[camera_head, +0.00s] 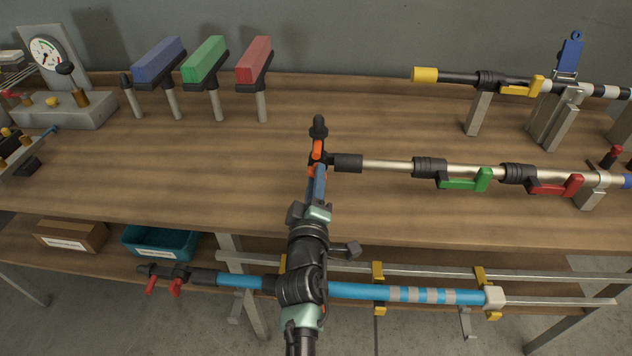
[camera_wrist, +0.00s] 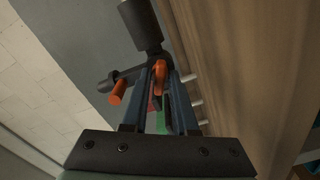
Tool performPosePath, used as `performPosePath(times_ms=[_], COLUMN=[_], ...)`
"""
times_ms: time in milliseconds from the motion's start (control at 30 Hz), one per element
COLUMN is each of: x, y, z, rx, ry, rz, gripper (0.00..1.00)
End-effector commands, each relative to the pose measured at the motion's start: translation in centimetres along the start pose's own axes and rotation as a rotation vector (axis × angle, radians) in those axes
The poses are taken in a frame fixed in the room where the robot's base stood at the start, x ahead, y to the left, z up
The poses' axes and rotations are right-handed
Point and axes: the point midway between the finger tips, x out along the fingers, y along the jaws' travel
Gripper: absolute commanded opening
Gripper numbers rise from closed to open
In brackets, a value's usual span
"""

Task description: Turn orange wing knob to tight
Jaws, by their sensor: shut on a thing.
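The orange wing knob (camera_head: 318,149) is at the left end of a pale metal tube (camera_head: 395,166) with black fittings, above the wooden bench. My gripper (camera_head: 319,168) reaches it from the front and is shut on it. In the wrist view, one orange wing (camera_wrist: 159,76) lies between the blue-grey fingers of my gripper (camera_wrist: 160,88). The other orange wing (camera_wrist: 117,93) sticks out to the left, outside the fingers. The fingers hide part of the knob's hub, and I cannot tell how tight it is.
The tube carries a green lever (camera_head: 466,180) and a red lever (camera_head: 558,186) at right. A yellow-tipped tube (camera_head: 425,75) stands behind. Blue, green and red blocks (camera_head: 204,60) on posts are at back left. A blue pole (camera_head: 365,291) is below my arm.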

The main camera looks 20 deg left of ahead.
Motion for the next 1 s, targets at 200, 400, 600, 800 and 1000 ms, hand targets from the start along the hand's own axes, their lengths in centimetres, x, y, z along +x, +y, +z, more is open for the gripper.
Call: performPosePath(times_ms=[200,400,600,800,1000], x=[-0.02,-0.02,-0.02,-0.02,-0.03], y=[-0.22,-0.27,-0.31,-0.32,-0.28], z=[0.08,0.08,0.11,0.09,0.08], rx=[0.207,0.396,0.586,0.769,0.921], ry=[0.0,0.0,0.0,0.0,-0.001], rz=[0.0,0.0,0.0,-0.001,-0.001], gripper=[0.0,0.0,0.0,0.0,0.0])
